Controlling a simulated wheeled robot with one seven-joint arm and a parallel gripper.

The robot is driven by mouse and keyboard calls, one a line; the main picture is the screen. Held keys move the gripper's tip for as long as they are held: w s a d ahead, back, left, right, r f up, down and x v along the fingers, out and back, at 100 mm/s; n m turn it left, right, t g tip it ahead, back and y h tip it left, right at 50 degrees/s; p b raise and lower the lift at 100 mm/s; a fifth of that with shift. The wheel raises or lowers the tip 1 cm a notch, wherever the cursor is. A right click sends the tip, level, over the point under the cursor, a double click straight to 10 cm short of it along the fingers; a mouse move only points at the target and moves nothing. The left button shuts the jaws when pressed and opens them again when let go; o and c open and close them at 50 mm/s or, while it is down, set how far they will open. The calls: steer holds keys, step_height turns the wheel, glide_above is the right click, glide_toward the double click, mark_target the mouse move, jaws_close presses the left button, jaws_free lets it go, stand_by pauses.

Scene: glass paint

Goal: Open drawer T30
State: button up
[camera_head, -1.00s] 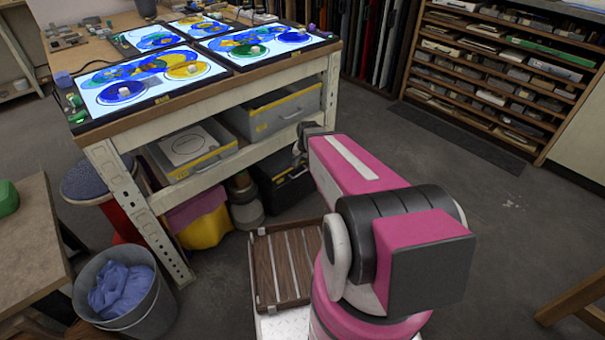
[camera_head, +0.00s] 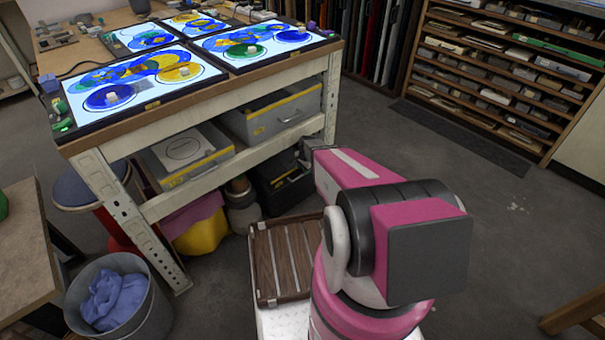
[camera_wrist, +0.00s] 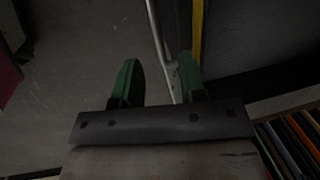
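Two grey drawers with yellow stripes sit under the light table: a left one (camera_head: 186,150) and a right one (camera_head: 262,122) with a bar handle on its front. Both look shut; I cannot read T30 on either. My gripper is mostly hidden behind my pink arm in the head view, close to the right drawer's lower right side. In the wrist view my gripper (camera_wrist: 158,60) is open, with two green fingers apart. A thin metal bar (camera_wrist: 155,30), apparently a handle, runs close to the right finger; I cannot tell if they touch. A yellow stripe (camera_wrist: 197,32) lies beyond it.
The light table (camera_head: 200,108) carries lit panels with coloured glass. A bucket with blue cloth (camera_head: 117,300) and a wooden table (camera_head: 25,245) stand at left. A slatted wooden rack (camera_head: 283,260) lies beside my arm. Shelves (camera_head: 500,85) stand back right.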

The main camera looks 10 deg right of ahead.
steer(key=f, duration=0.3)
steer(key=shift+w+a+f, duration=0.15)
steer(key=shift+w+f, duration=0.15)
